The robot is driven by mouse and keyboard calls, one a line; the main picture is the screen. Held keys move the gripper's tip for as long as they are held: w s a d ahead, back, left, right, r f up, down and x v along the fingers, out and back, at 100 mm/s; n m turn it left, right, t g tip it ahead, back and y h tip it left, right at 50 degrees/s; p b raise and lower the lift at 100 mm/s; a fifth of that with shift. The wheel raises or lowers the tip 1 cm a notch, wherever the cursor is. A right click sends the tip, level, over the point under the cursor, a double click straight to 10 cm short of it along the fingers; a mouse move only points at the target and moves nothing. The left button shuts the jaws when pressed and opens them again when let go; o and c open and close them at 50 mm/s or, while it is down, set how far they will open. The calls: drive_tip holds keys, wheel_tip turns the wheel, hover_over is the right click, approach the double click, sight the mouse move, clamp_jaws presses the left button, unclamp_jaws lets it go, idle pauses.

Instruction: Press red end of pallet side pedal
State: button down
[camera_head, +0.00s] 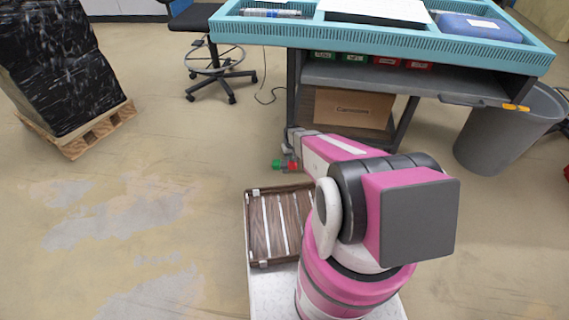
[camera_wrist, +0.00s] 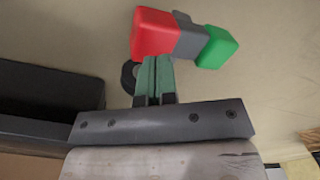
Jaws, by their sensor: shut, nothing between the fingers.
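The pedal has a red end (camera_wrist: 153,33), a grey middle (camera_wrist: 190,42) and a green end (camera_wrist: 217,48). In the wrist view it lies at the top, just past my fingertips. In the head view the red end (camera_head: 291,165) and green end (camera_head: 277,164) are small, low beside the workbench's near left leg. My gripper (camera_wrist: 154,60) is shut and empty, its greenish fingers together, pointing at the lower edge of the red end. I cannot tell whether the tips touch it. In the head view my arm hides most of the gripper.
A workbench (camera_head: 385,40) with a teal top stands ahead, with a cardboard box (camera_head: 350,107) beneath it. A grey bin (camera_head: 505,130) is at right, a stool (camera_head: 215,68) behind left. A black-wrapped load (camera_head: 48,60) sits on a wooden pallet (camera_head: 90,132). Floor at left is clear.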

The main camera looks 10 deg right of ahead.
drive_tip(key=shift+f, duration=1.1)
idle(1.0)
drive_tip(key=shift+r, duration=0.1)
drive_tip(key=shift+r, duration=3.4)
drive_tip(key=s+r, duration=0.7)
drive_tip(key=r, duration=0.4)
drive_tip(key=s+r+m, duration=0.1)
drive_tip(key=s+r, duration=0.6)
drive_tip(key=r, duration=0.4)
drive_tip(key=s+r+m, duration=0.1)
drive_tip(key=s+r, duration=0.6)
drive_tip(key=r, duration=0.4)
drive_tip(key=shift+s, duration=0.15)
drive_tip(key=shift+f, duration=0.1)
